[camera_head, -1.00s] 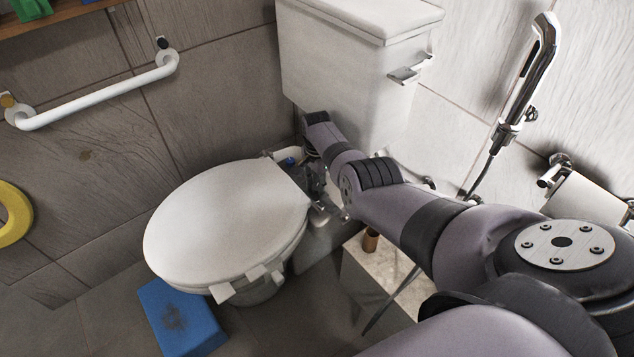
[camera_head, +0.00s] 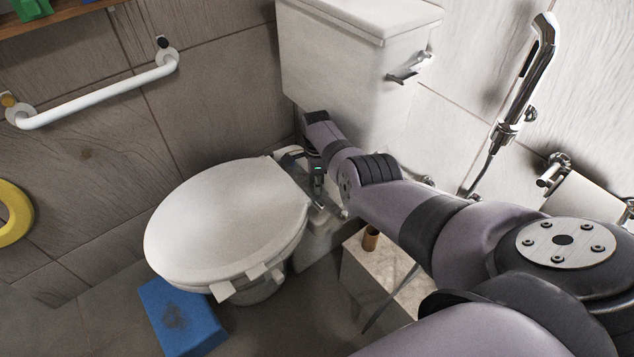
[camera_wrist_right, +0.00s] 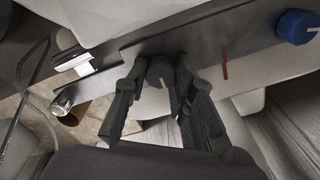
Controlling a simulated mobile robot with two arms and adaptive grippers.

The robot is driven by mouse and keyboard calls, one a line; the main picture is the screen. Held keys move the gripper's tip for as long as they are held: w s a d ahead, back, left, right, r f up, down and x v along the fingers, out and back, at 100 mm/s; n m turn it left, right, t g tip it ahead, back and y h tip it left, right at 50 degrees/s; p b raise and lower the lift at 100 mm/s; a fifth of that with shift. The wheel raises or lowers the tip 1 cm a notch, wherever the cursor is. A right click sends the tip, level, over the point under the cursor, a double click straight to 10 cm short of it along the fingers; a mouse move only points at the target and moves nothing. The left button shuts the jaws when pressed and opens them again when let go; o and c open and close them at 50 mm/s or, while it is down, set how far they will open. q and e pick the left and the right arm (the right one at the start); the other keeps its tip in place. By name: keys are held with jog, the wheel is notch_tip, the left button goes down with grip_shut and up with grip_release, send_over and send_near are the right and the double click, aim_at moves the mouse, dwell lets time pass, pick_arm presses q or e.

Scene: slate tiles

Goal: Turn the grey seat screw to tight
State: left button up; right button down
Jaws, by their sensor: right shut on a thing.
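The grey seat screw (camera_wrist_right: 160,70) is a dark round knob at the back of the toilet seat, between my right gripper's fingertips in the right wrist view. A short pale line shows on its near side. My right gripper (camera_wrist_right: 160,82) is shut on the grey screw. In the head view, my right gripper (camera_head: 318,183) is at the hinge end of the white lid, and the screw is hidden there. My left gripper is not in view.
A blue knob (camera_wrist_right: 296,25) sits farther right along the hinge strip in the wrist view. The closed toilet lid (camera_head: 230,220) and the cistern (camera_head: 335,70) flank my right arm. A marble-like box (camera_head: 385,275) and a blue block (camera_head: 180,318) stand on the floor.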

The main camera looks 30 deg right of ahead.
dwell(0.3)
jog(key=c, duration=1.3)
grip_release()
jog(key=shift+c, duration=0.2)
notch_tip(320, 180, up, 12)
